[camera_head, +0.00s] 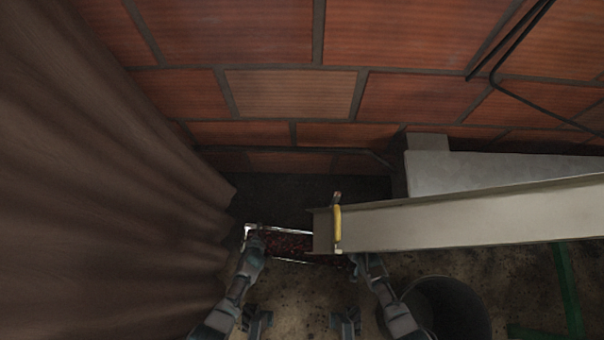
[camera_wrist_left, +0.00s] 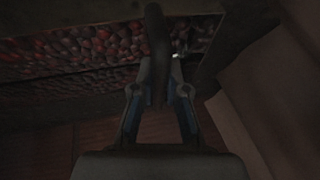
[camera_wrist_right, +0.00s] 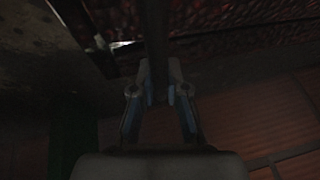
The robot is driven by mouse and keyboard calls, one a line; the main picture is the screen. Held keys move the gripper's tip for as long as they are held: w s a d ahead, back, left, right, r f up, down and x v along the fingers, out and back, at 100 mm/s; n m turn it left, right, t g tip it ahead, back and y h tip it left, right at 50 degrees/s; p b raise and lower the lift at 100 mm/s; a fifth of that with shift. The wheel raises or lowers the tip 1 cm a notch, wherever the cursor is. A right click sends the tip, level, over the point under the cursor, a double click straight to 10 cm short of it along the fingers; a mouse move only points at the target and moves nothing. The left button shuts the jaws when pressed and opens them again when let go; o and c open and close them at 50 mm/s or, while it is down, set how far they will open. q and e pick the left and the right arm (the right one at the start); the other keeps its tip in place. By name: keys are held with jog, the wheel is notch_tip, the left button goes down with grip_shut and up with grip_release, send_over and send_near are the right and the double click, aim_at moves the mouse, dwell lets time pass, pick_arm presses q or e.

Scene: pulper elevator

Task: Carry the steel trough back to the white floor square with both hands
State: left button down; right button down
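The steel trough (camera_head: 293,261) is low in the middle of the head view, with dark red berries in it. The chute's end hides part of its right side. My left gripper (camera_head: 256,240) is at its left end. In the left wrist view, this gripper (camera_wrist_left: 160,75) is shut on a dark handle (camera_wrist_left: 156,30), with the berries just beyond. My right gripper (camera_head: 360,262) is at the trough's right end, partly under the chute. In the right wrist view, it (camera_wrist_right: 160,75) is shut on a similar dark bar (camera_wrist_right: 155,35). I see no white floor square.
A long beige chute (camera_head: 470,217) with a yellow-handled latch (camera_head: 337,225) reaches in from the right, above the trough's right end. A dark bucket (camera_head: 447,308) and green legs (camera_head: 568,290) stand lower right. A brown curtain (camera_head: 100,180) fills the left; a brick wall (camera_head: 290,92) is behind.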

pick_arm(q)
jog(key=shift+d, duration=0.1)
pick_arm(e)
jog(key=shift+d, duration=0.1)
pick_arm(q)
jog(key=shift+w+r, duration=0.1)
